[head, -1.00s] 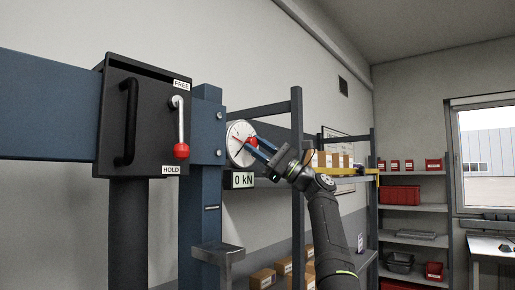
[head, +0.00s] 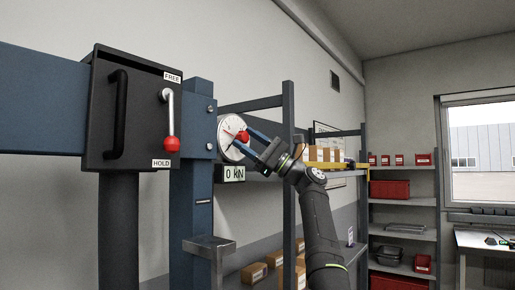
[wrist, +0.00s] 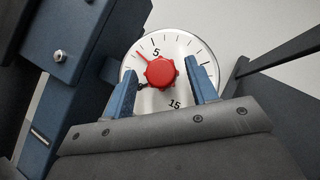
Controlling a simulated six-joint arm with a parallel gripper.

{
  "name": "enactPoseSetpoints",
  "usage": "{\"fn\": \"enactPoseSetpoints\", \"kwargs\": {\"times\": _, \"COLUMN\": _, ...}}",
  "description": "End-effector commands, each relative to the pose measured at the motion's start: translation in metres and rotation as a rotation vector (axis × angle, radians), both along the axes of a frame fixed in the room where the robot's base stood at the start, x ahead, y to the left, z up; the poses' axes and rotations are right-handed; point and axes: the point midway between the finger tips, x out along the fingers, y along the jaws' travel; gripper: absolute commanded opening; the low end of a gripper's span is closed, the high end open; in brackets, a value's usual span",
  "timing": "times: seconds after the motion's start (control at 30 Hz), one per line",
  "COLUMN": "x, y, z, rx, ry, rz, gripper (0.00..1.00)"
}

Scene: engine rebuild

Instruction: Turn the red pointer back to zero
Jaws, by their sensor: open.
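The round white gauge (head: 229,151) hangs beside the blue column in the head view. A short dark hand shows at the knob's lower left, partly hidden by a finger. My gripper (head: 252,142) is open in front of the dial. In the wrist view its blue fingers (wrist: 161,80) stand on either side of the knob, with gaps showing.
A display (head: 234,174) reading 0 kN sits below the gauge. The black box (head: 140,90) at left carries a red-tipped lever (head: 171,143) at HOLD. A steel bracket (head: 209,246) juts out below. Shelving with brown boxes stands behind my arm.

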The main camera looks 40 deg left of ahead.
Motion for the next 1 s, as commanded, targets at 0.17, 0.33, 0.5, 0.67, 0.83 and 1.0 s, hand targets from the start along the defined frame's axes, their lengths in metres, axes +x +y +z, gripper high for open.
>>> {"fn": "enactPoseSetpoints", "kwargs": {"times": 0.17, "x": 0.004, "y": -0.006, "z": -0.004, "rx": -0.002, "ry": 0.003, "rz": 0.000, "gripper": 0.52}}
{"fn": "enactPoseSetpoints", "kwargs": {"times": 0.33, "x": 0.011, "y": -0.018, "z": -0.013, "rx": -0.001, "ry": 0.002, "rz": -0.002, "gripper": 0.52}}
{"fn": "enactPoseSetpoints", "kwargs": {"times": 0.5, "x": 0.022, "y": -0.036, "z": -0.028, "rx": -0.002, "ry": 0.003, "rz": -0.003, "gripper": 0.52}}
{"fn": "enactPoseSetpoints", "kwargs": {"times": 0.67, "x": 0.037, "y": -0.060, "z": -0.047, "rx": -0.001, "ry": 0.003, "rz": -0.004, "gripper": 0.52}}
{"fn": "enactPoseSetpoints", "kwargs": {"times": 0.83, "x": 0.054, "y": -0.089, "z": -0.071, "rx": -0.001, "ry": 0.002, "rz": -0.003, "gripper": 0.52}}
{"fn": "enactPoseSetpoints", "kwargs": {"times": 1.0, "x": 0.066, "y": -0.110, "z": -0.088, "rx": 0.000, "ry": 0.001, "rz": -0.001, "gripper": 0.52}}
